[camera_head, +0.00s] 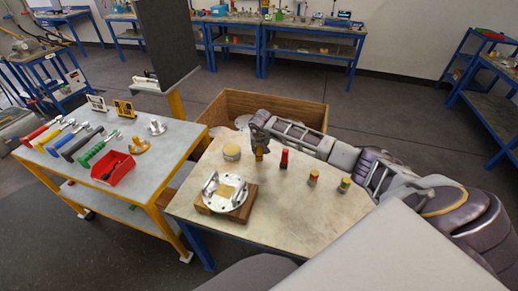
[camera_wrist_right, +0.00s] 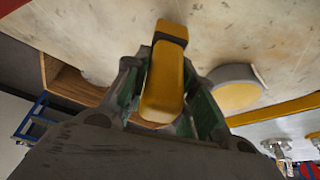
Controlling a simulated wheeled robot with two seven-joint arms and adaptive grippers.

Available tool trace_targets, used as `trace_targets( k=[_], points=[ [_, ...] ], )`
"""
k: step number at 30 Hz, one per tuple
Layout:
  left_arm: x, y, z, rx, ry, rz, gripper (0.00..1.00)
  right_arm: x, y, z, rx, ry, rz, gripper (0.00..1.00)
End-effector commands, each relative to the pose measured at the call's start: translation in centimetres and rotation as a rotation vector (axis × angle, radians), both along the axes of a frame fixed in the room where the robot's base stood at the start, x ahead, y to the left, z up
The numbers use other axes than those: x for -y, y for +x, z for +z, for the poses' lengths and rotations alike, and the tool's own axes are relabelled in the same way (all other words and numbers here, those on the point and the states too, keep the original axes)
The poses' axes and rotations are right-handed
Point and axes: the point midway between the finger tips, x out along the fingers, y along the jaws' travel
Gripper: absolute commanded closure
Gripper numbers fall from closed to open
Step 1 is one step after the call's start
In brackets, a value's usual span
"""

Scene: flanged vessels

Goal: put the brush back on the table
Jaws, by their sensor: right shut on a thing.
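My right gripper (camera_head: 260,137) reaches in from the right over the back of the pale-topped table (camera_head: 290,225). It is shut on the brush (camera_head: 259,154), whose yellow part shows below the fingers. In the right wrist view the brush (camera_wrist_right: 162,90) is a yellow body with a dark band at its far end, between the two green-sided fingers. I cannot tell whether the brush touches the tabletop. My left gripper is in neither view.
A round yellow-topped piece (camera_head: 231,152) stands left of the gripper, a red-and-black marker-like item (camera_head: 284,159) to its right. A metal flange (camera_head: 226,192) lies on a wooden block. Two small cylinders (camera_head: 313,177) (camera_head: 345,185) stand further right. A wooden crate (camera_head: 290,112) is behind; the table's front is clear.

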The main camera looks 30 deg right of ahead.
Motion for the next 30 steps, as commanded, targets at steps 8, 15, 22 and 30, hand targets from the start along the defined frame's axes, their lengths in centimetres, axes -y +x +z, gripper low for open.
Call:
trace_targets(
  k=[8, 15, 22, 30],
  points=[
    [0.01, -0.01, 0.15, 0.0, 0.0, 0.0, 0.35, -0.01, 0.02, -0.83, 0.001, 0.001, -0.001, 0.98],
    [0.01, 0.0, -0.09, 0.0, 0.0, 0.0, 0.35, 0.01, 0.0, -1.05, 0.001, 0.0, 0.0, 0.98],
    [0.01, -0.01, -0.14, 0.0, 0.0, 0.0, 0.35, 0.01, -0.03, -1.15, 0.0, 0.0, 0.0, 0.55],
    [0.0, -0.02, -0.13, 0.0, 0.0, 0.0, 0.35, 0.0, -0.03, -1.12, 0.0, 0.0, 0.0, 0.52]
  ],
)
